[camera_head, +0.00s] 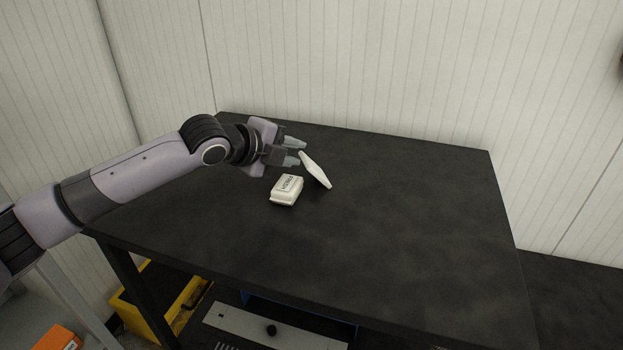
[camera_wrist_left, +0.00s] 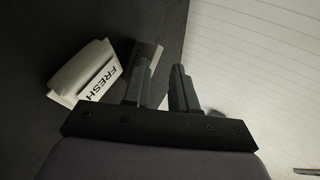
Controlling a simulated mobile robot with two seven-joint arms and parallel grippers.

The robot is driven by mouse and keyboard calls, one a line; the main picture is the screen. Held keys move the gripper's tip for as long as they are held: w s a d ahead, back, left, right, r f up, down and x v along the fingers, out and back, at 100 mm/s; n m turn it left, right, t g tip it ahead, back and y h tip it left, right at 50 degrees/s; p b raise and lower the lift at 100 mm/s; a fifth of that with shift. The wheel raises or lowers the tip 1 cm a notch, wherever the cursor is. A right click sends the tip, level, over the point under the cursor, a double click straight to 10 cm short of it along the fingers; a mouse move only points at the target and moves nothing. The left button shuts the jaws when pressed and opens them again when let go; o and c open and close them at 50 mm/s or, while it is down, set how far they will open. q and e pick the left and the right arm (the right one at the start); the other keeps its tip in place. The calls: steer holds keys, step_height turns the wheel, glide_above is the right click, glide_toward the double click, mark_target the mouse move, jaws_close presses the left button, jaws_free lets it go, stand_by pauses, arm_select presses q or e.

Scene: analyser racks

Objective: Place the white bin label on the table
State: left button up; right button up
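A white label block (camera_head: 286,190) with dark lettering lies on the black table (camera_head: 400,210). The left wrist view shows it left of the fingers, its face (camera_wrist_left: 102,82) reading "FRESH". A second white piece (camera_head: 316,170), a thin slab, is tilted just beyond the nearer fingertip. It looks grey and shaded in the left wrist view (camera_wrist_left: 146,53), with faint marks. I cannot tell whether it touches the finger or the table. My right gripper is out of view.
The table is bare to the right and in front. A pale ribbed wall (camera_head: 400,70) stands behind it. Below are a yellow bin (camera_head: 150,305), a grey panel with a black knob (camera_head: 270,328) and an orange box (camera_head: 58,338).

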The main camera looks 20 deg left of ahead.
arm_select(q)
steer(key=p+v, duration=0.4)
steer(key=v, duration=0.3)
steer(key=shift+p, duration=0.4)
steer(key=shift+s, duration=0.15)
step_height(320, 180, up, 7)
steer(key=s+a+p, duration=0.1)
steer(key=s+p, duration=0.1)
steer(key=p, duration=0.5)
steer(key=shift+r, duration=0.25)
steer(key=shift+s+a, duration=0.15)
steer(key=shift+s, duration=0.05)
